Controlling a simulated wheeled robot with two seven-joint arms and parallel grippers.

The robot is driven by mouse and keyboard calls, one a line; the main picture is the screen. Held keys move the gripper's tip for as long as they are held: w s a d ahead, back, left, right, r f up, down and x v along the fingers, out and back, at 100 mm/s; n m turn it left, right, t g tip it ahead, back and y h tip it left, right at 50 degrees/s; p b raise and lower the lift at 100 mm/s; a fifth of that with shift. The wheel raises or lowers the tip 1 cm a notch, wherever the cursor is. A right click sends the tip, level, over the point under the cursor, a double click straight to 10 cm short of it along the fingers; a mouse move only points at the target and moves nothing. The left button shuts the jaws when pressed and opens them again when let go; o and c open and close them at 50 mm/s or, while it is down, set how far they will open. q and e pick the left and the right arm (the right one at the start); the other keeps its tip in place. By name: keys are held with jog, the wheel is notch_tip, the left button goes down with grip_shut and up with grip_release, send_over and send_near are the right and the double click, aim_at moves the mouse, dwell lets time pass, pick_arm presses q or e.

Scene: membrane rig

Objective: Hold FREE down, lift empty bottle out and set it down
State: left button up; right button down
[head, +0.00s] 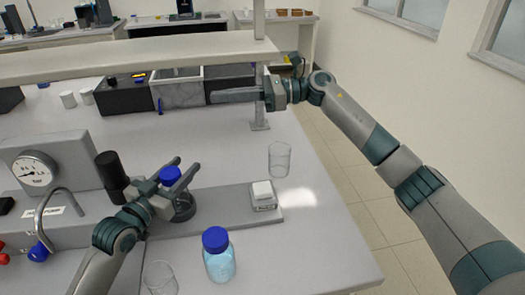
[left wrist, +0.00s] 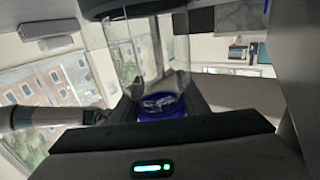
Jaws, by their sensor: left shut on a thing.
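The empty clear bottle with a blue cap (head: 171,175) is upright at the rig plate (head: 228,207). My left gripper (head: 181,174) is shut on it just under the cap. In the left wrist view the clear bottle body (left wrist: 150,50) and blue cap (left wrist: 162,105) sit between the fingers. I cannot tell whether the bottle's base touches its seat. A small white-topped block (head: 262,195) stands at the plate's right end; no FREE label is readable. My right gripper (head: 213,97) is far back by the shelf post, away from the rig; its finger gap is not visible.
A blue-capped bottle of pale blue liquid (head: 219,258) stands in front of the plate. Glass beakers stand at the front (head: 160,279) and behind the plate (head: 279,160). A black cylinder (head: 110,170) and gauge (head: 35,172) are left. The bench is clear right of the plate.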

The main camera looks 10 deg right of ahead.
jog(key=s+a+f+n+g+h, duration=0.2)
jog(key=s+f+n+h, duration=0.65)
jog(key=n, duration=0.35)
jog(key=d+f+n+t+h, duration=0.3)
jog(key=d+n+h, duration=0.4)
jog(key=d+h, duration=0.2)
jog(key=shift+w+d+f+n+t, duration=0.3)
jog(key=shift+w+d+f+n, duration=0.1)
jog(key=shift+d, duration=0.1)
jog(key=shift+f, duration=3.45)
